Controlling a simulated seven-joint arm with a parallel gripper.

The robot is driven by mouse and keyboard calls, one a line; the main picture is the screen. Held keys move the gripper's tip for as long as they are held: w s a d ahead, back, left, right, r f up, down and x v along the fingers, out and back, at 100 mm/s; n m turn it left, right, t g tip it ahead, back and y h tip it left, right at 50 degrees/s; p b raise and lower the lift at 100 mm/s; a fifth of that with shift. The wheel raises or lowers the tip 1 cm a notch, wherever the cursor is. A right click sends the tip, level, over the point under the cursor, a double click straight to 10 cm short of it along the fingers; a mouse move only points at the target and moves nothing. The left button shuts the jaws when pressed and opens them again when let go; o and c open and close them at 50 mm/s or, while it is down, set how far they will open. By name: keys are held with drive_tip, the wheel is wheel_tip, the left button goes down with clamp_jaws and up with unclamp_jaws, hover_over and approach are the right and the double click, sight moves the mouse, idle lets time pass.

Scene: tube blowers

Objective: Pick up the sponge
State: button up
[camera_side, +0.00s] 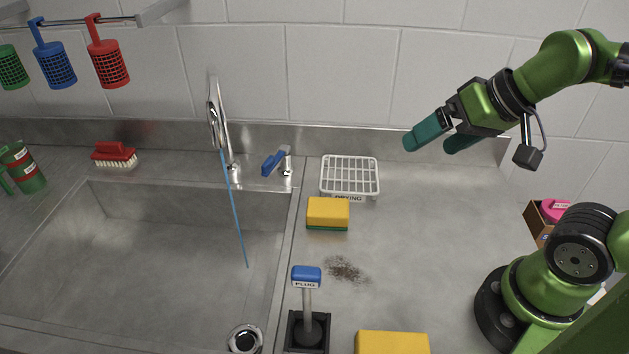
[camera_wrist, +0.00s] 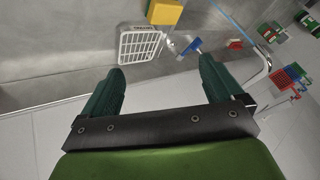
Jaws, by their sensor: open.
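A yellow sponge with a green underside (camera_side: 328,212) lies flat on the steel counter, just in front of the white drying rack. It also shows at the top of the wrist view (camera_wrist: 164,12). A second yellow sponge (camera_side: 392,343) sits at the bottom edge of the side view, partly cut off. My gripper (camera_side: 433,138) has teal fingers and is open and empty. It is up and to the right of the drying rack, above the counter, away from both sponges. In the wrist view its two fingers (camera_wrist: 158,80) are wide apart with nothing between them.
The white drying rack (camera_side: 350,176) stands behind the nearer-to-rack sponge. A blue-topped plug handle (camera_side: 306,277) stands in front, beside a dark dirt patch (camera_side: 346,269). The sink (camera_side: 140,260) with faucet (camera_side: 216,120) is left.

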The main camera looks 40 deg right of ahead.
drive_tip(key=w+a+f+n+g+h, duration=0.1)
drive_tip(key=w+a+f+n+g, duration=0.25)
drive_tip(key=w, duration=0.25)
drive_tip(key=w+a+f+n+g, duration=0.2)
drive_tip(key=w+n+g, duration=0.15)
drive_tip(key=w, duration=0.25)
drive_tip(key=n+h, duration=0.1)
drive_tip(key=n, duration=0.5)
hover_over(335, 206)
drive_tip(key=f, duration=1.1)
drive_tip(key=shift+s+a+f, duration=0.2)
drive_tip(key=shift+f, duration=0.1)
drive_tip(key=shift+w+d+f, duration=0.1)
drive_tip(key=shift+f, duration=1.4)
drive_tip(key=shift+w+d+f, duration=0.1)
drive_tip(key=shift+f, duration=1.35)
drive_tip(key=shift+c, duration=0.2)
drive_tip(key=c, duration=1)
